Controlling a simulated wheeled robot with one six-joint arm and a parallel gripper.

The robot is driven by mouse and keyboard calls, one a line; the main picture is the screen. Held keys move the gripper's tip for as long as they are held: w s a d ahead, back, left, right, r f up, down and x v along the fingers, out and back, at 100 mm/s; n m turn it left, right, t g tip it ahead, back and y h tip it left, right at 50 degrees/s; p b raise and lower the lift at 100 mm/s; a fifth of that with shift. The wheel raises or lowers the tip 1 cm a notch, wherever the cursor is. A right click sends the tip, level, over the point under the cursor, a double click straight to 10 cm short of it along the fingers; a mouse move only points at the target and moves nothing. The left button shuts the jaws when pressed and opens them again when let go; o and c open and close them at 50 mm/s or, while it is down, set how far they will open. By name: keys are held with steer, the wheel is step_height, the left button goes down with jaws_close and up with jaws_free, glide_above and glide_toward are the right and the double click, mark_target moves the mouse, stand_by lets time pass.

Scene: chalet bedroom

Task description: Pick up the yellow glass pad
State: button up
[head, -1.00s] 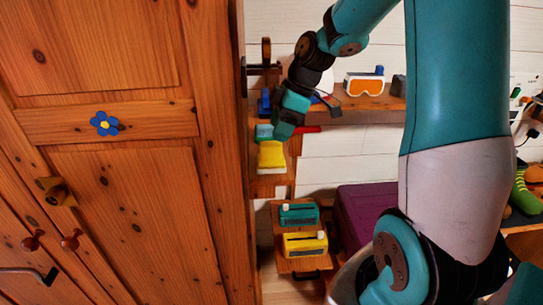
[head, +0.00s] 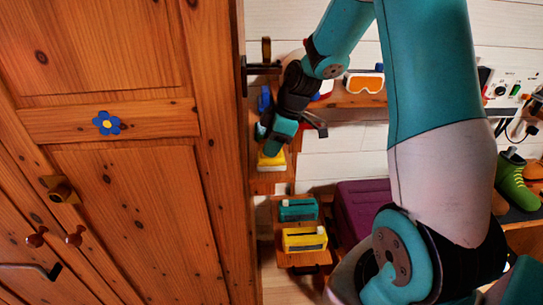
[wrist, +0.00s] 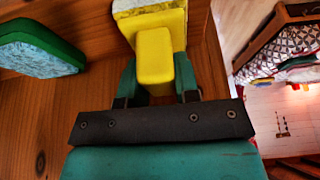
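The yellow glass pad (head: 271,163) stands on a small wooden wall shelf just right of the tall wooden cabinet, partly hidden behind my gripper in the head view. In the wrist view the pad (wrist: 155,55) shows a yellow raised grip and a pale rough face at its far side. My gripper (wrist: 156,75) has one finger on each side of the yellow grip, close to its edges. Whether the fingers press on it cannot be made out. In the head view my gripper (head: 272,140) is right at the pad from above.
A green pad (wrist: 40,52) lies on the wood left of the yellow one. The cabinet door (head: 135,200) stands close on the left. Teal (head: 298,210) and yellow (head: 304,240) boxes sit on a lower shelf, beside a purple box (head: 362,208).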

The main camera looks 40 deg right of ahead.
steer(key=shift+r, duration=0.1)
steer(key=shift+c, duration=0.4)
steer(key=shift+r+b, duration=0.2)
steer(key=shift+b, duration=0.15)
steer(key=s+d+b, duration=0.6)
steer(key=s+d, duration=0.4)
steer(key=d, duration=0.5)
steer(key=shift+r, duration=0.45)
steer(key=shift+s, duration=0.1)
steer(key=shift+o, duration=0.8)
